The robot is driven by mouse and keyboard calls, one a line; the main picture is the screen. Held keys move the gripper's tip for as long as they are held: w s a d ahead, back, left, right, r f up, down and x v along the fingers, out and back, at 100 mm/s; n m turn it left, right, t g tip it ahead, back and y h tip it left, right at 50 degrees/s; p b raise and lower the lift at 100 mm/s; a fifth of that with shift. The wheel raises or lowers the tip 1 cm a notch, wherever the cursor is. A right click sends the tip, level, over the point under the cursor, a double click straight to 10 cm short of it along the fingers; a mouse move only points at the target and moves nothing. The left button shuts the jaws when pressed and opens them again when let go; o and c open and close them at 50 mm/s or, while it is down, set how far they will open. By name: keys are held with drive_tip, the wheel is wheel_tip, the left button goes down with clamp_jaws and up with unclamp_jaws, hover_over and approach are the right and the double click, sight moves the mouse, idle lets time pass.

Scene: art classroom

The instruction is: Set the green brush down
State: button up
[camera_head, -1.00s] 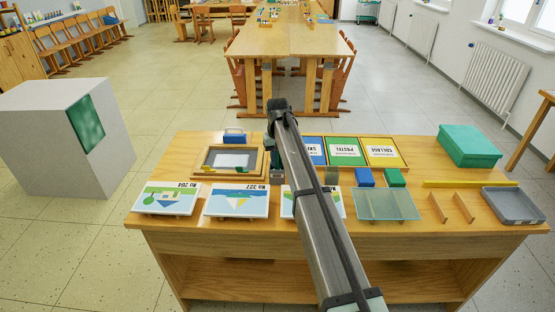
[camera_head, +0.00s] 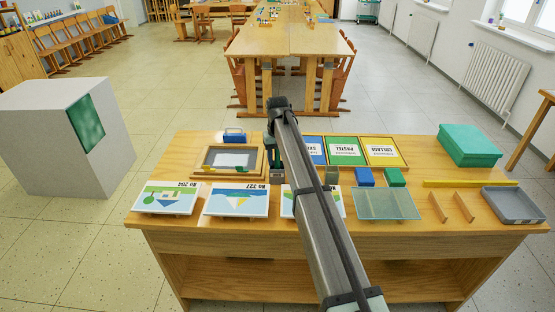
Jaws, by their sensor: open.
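My gripper (camera_head: 276,168) is at the back middle of the wooden table (camera_head: 450,237), just right of the framed grey tray. It points down and is open; my own arm hides much of it. A small dark green patch shows beside the gripper, but I cannot tell whether it is the green brush or what it rests on. A green block (camera_head: 395,177) lies right of the arm, next to a blue block (camera_head: 365,177); I cannot make out bristles on either.
Picture cards (camera_head: 236,201) lie along the front left. A framed tray (camera_head: 214,173) stands behind them. Labelled panels (camera_head: 343,151), a glass plate (camera_head: 387,204), a green box (camera_head: 468,146), a yellow bar (camera_head: 470,184) and a grey tray (camera_head: 513,206) fill the right.

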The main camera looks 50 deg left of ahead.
wheel_tip(320, 180, up, 12)
drive_tip(key=shift+f, duration=0.15)
idle(0.3)
